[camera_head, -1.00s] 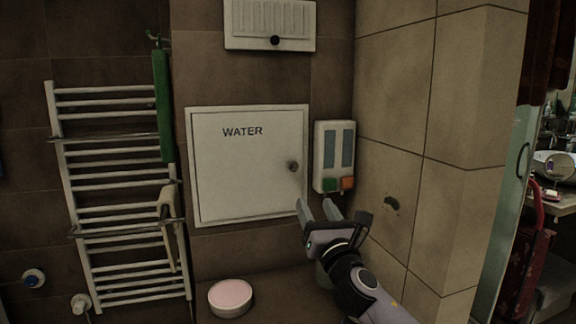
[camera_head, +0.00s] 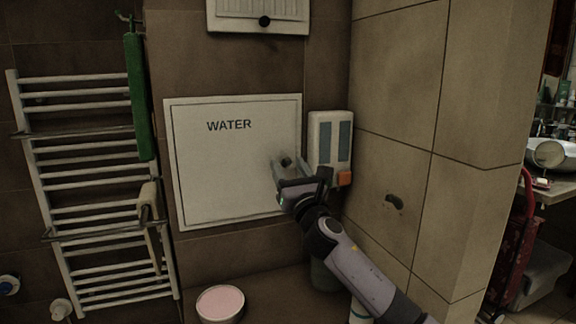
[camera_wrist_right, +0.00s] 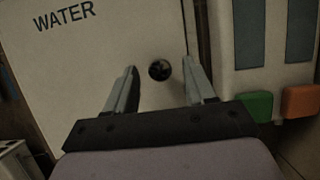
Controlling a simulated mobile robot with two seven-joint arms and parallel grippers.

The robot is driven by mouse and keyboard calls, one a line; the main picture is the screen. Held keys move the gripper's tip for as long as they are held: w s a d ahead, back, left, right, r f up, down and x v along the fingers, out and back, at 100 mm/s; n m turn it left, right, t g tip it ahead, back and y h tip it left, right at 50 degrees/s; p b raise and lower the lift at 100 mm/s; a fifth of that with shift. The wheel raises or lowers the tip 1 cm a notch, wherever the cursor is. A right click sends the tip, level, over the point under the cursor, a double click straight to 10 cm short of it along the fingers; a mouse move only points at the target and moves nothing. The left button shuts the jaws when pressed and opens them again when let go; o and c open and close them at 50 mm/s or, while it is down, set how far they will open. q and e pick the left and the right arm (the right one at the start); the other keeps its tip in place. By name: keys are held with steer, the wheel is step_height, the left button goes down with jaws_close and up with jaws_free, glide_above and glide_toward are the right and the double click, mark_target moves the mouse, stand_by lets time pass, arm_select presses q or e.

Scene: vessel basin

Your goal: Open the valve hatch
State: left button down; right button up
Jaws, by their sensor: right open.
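The white valve hatch (camera_head: 222,178), marked WATER, is set in the brown tiled wall and looks closed. Its dark round knob (camera_head: 286,161) is at the right edge of the door. My right gripper (camera_head: 284,166) is in front of the knob, its fingers pointing at the door. In the right wrist view the hatch (camera_wrist_right: 100,60) fills the left and middle. The knob (camera_wrist_right: 159,70) shows between and slightly beyond the two open fingers (camera_wrist_right: 160,88), apart from both. My left gripper is in neither view.
A white dispenser with a green and an orange button (camera_head: 330,145) is mounted just right of the hatch, close to my right gripper. A white towel rail (camera_head: 85,190) stands left. A pink-topped round container (camera_head: 220,303) sits below. A tiled wall (camera_head: 400,130) juts out right.

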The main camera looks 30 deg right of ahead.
steer(key=shift+w+d+r, duration=0.1)
steer(key=shift+w+r, duration=0.1)
steer(key=shift+w, duration=0.25)
jaws_close()
steer(key=shift+s, duration=0.1)
